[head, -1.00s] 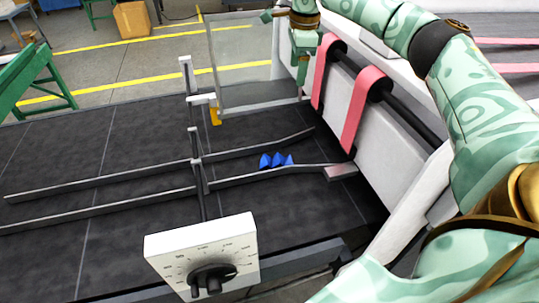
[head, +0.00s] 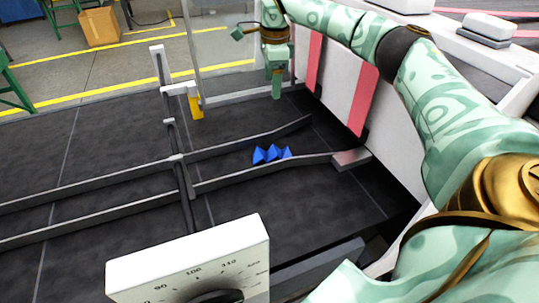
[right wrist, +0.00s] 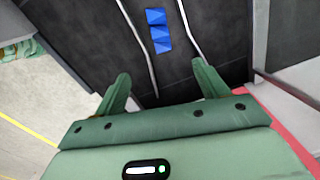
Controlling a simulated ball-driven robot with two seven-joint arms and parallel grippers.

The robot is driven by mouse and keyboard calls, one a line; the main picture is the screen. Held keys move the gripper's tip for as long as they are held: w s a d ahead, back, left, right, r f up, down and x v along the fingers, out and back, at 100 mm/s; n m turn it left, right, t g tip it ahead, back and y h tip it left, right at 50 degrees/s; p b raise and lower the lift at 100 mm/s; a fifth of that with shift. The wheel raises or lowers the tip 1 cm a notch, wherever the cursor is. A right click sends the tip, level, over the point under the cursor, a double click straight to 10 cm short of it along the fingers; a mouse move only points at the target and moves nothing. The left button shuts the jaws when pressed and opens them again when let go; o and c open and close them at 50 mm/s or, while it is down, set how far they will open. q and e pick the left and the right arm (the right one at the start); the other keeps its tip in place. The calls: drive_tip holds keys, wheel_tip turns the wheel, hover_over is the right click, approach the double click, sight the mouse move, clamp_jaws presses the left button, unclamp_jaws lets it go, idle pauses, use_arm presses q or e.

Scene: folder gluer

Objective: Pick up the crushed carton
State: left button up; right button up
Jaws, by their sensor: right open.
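The crushed carton (head: 271,154) is a small crumpled blue piece. It lies on the dark belt between two metal guide rails, close to the nearer rail, in the head view. It also shows at the top of the right wrist view (right wrist: 158,31), beyond my fingertips. My right gripper (head: 276,90) hangs above the belt, behind the carton in the head view, and does not touch it. In the right wrist view my right gripper (right wrist: 160,84) has its green fingers wide apart with nothing between them. My left gripper is not in view.
The guide rails (head: 90,222) run along the belt (head: 110,150). A white dial box (head: 190,262) stands at the front. A clear guard panel (head: 225,60) and a yellow part (head: 196,106) are at the back. Red belts (head: 362,100) hang from the white machine at right.

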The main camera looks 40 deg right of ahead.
drive_tip(key=b, duration=0.6)
approach(272, 151)
drive_tip(key=f+b, duration=0.3)
drive_tip(key=shift+w+a+f, duration=0.2)
drive_tip(key=shift+a+f, duration=0.15)
drive_tip(key=f+b, duration=0.1)
drive_tip(key=f, duration=0.3)
drive_tip(key=f+b, duration=0.1)
drive_tip(key=f, duration=0.1)
drive_tip(key=shift+d+b, duration=0.35)
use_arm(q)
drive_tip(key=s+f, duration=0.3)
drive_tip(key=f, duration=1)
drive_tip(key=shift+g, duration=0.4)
use_arm(e)
drive_tip(key=shift+r, duration=0.1)
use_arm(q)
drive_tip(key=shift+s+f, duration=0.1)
use_arm(e)
drive_tip(key=c, duration=1)
